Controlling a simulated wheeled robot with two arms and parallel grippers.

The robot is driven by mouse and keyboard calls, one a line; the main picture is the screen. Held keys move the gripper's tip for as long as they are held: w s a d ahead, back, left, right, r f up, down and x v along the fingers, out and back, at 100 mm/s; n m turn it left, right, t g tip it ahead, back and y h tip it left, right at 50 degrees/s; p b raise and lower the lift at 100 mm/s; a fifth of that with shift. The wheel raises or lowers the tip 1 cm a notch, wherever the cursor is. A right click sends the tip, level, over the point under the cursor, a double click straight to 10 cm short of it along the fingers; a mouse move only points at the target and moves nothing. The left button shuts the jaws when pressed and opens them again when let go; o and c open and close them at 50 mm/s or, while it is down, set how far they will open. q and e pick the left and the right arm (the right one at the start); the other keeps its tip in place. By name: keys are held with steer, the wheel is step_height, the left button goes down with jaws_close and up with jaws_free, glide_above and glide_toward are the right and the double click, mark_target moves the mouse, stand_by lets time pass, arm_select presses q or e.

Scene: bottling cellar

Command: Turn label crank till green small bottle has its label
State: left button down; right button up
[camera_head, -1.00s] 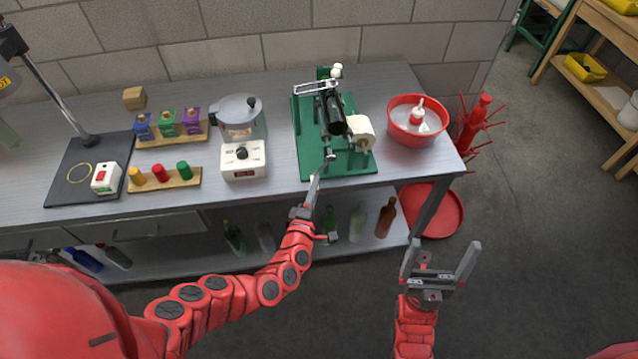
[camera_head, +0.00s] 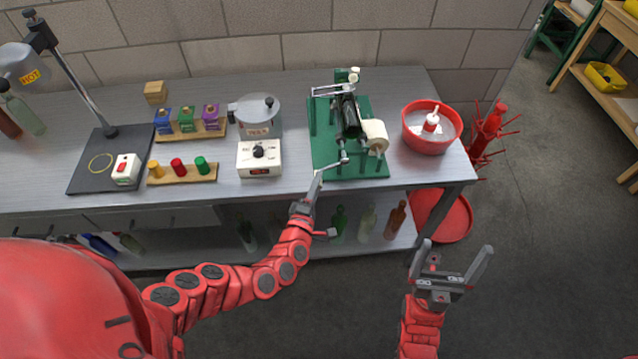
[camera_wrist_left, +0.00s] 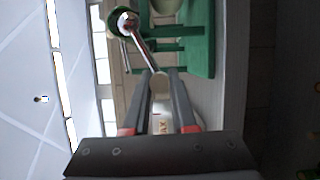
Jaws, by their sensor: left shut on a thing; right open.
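The green label machine (camera_head: 322,150) stands on the bench. A small dark green bottle (camera_head: 349,120) lies across its top; I cannot make out a label on it. A cream label roll (camera_head: 375,136) sits at the machine's right. The metal crank (camera_head: 344,158) is at its front, and its arm also shows in the left wrist view (camera_wrist_left: 142,45). My left gripper (camera_head: 319,176) is shut on the crank's handle (camera_wrist_left: 159,83), which the fingers partly hide. My right gripper (camera_head: 455,262) is open and empty, in front of the bench at the right.
A red bowl (camera_head: 427,142) with a white bottle stands right of the machine. A white-based pot (camera_head: 259,160) stands left of it. Several bottles stand on the lower shelf, including a green one (camera_head: 338,222). A red spiky rack (camera_head: 487,130) is beyond the bench's right end.

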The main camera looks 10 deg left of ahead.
arm_select(q)
steer(key=shift+r, duration=0.7)
steer(key=c, duration=0.7)
jaws_free()
steer(key=shift+c, duration=0.2)
steer(key=shift+f, duration=0.1)
steer(key=shift+s+a, duration=0.1)
steer(key=shift+s, duration=0.25)
steer(key=s+a+b, duration=0.2)
steer(key=s+b, duration=0.2)
steer(key=s, duration=1.2)
steer(key=shift+s, duration=0.3)
steer(key=shift+d+f, duration=0.1)
steer(key=shift+f, duration=0.05)
